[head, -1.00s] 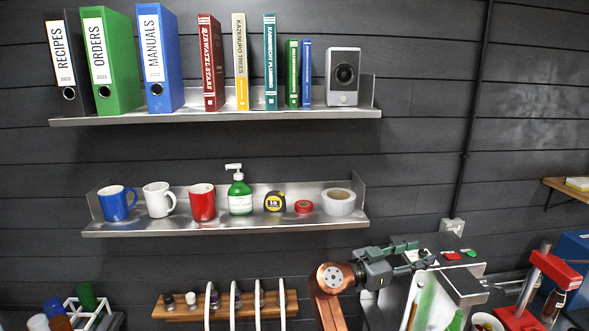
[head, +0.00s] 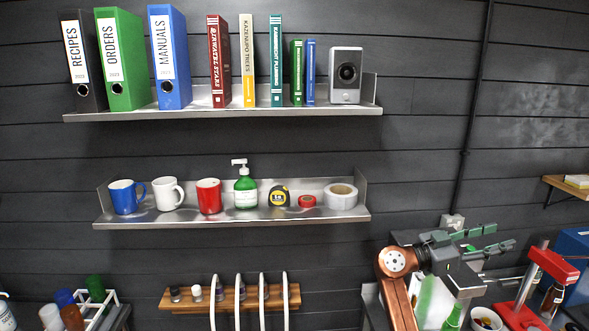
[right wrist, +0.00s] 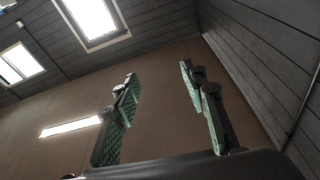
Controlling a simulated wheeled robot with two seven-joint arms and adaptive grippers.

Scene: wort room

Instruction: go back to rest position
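My right gripper (head: 492,238) is at the lower right of the head view, in front of the dark wall and level with the lower shelf. Its two green-padded fingers point to the right. In the right wrist view the fingers of the right gripper (right wrist: 160,95) stand apart with nothing between them, and the wall, ceiling and windows show behind. My left gripper is not in the head view.
An upper shelf (head: 225,113) holds binders, books and a speaker-like box. A lower shelf (head: 235,220) holds mugs, a soap bottle (head: 245,190) and tape rolls. A red press (head: 553,264) stands right of my right arm. A wooden rack (head: 230,300) hangs below.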

